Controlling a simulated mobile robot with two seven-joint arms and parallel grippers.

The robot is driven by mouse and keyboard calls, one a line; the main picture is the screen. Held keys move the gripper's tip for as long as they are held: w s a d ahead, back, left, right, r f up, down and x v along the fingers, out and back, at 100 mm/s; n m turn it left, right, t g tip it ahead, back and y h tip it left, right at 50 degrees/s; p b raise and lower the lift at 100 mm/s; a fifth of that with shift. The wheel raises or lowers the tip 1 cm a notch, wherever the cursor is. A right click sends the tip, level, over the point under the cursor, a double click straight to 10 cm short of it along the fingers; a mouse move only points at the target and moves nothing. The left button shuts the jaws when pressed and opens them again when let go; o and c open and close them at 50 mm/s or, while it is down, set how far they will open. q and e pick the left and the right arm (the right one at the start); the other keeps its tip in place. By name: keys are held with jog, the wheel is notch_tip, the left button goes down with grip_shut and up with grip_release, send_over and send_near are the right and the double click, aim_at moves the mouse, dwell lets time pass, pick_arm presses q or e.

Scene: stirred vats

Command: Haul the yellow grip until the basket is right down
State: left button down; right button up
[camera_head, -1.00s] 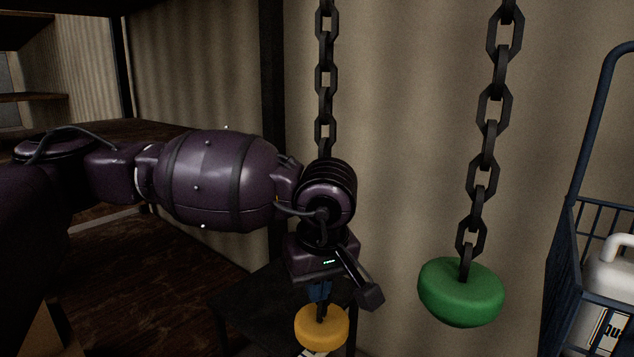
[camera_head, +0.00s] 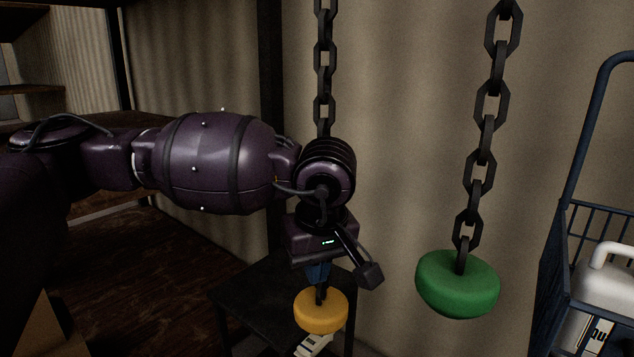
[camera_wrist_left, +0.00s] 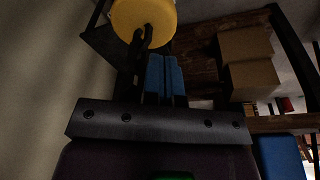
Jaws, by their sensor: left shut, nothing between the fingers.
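The yellow grip (camera_head: 321,311) is a round, thick disc on the end of a dark chain (camera_head: 323,60), hanging low in the head view. My left gripper (camera_head: 318,272) points down just above it, in line with the chain. In the left wrist view its two blue fingers (camera_wrist_left: 164,78) are shut side by side, with nothing between them. There the yellow grip (camera_wrist_left: 143,18) is beyond the fingertips, and the chain (camera_wrist_left: 131,72) runs beside the fingers. A blue barred basket (camera_head: 583,245) stands at the right edge, partly cut off. My right gripper is out of view.
A green grip (camera_head: 457,284) hangs on a second chain (camera_head: 487,137) to the right. A white jug (camera_head: 606,275) is in the basket. A dark table (camera_head: 250,297) stands below the yellow grip. Cardboard boxes (camera_wrist_left: 247,60) show in the wrist view.

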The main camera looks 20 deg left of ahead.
pick_arm(q)
jog(key=shift+w+d+f+b, duration=0.15)
jog(key=shift+f+b, duration=0.25)
jog(key=shift+f, duration=0.3)
jog(key=shift+s+d+f+b, duration=0.15)
jog(key=shift+f+b, duration=0.2)
jog(key=shift+f, duration=0.3)
jog(key=shift+b+x, duration=0.5)
jog(key=shift+x, duration=0.35)
jog(key=v, duration=0.1)
jog(key=p+v, duration=0.1)
jog(key=v, duration=0.1)
jog(key=p+v, duration=0.1)
jog(key=v, duration=0.1)
jog(key=shift+w+a+r, duration=0.1)
jog(key=shift+w+a, duration=0.15)
jog(key=shift+w, duration=0.05)
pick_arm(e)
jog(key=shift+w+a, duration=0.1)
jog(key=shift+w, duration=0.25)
